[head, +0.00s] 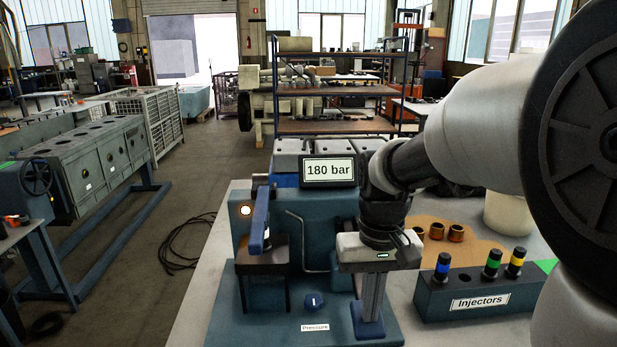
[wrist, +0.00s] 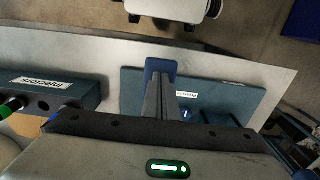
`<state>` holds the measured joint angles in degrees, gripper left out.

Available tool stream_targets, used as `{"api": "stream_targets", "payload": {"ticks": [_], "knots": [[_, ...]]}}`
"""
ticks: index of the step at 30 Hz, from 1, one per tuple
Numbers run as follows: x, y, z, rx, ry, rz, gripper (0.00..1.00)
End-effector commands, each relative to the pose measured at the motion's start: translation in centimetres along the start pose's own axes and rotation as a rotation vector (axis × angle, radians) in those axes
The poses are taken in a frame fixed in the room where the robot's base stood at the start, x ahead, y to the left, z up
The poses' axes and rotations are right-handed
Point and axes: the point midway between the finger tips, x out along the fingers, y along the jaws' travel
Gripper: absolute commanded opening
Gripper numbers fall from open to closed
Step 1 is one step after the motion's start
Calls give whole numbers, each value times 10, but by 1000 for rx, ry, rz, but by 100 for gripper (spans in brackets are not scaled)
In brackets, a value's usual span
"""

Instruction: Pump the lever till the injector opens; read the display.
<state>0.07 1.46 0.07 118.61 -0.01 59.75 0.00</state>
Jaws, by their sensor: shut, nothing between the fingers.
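The display (head: 329,170) on the blue tester (head: 330,230) reads "180 bar". My gripper (head: 370,302) points straight down at the front right of the tester, fingers shut and empty. A blue block (head: 367,325), seemingly the end of the lever, shows right at the fingertips; it also shows in the wrist view (wrist: 160,66). I cannot tell whether the fingers press on it. The rest of the lever is hidden behind my gripper. A blue upright part (head: 261,218) stands at the tester's left, above a black stand (head: 262,259). I cannot tell whether the injector is open.
A lit round lamp (head: 245,210) is on the tester's left face. A blue knob (head: 313,300) sits above the "Pressure" label (head: 315,327). The injector rack (head: 470,297), with blue, green and yellow-banded injectors, stands close right of my gripper. Copper-coloured rings (head: 456,233) lie behind it.

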Motion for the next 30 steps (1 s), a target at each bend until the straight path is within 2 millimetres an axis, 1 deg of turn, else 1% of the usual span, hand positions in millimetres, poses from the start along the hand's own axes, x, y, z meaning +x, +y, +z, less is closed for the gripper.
{"api": "stream_targets", "payload": {"ticks": [1,2,8,24,27,30], "knots": [[8,0,1,0,-5,0,0],[10,0,1,0,-6,0,0],[2,0,1,0,-5,0,0],[-63,0,0,0,-2,0,0],[-72,0,0,0,-2,0,0],[-72,0,0,0,-3,0,0]]}}
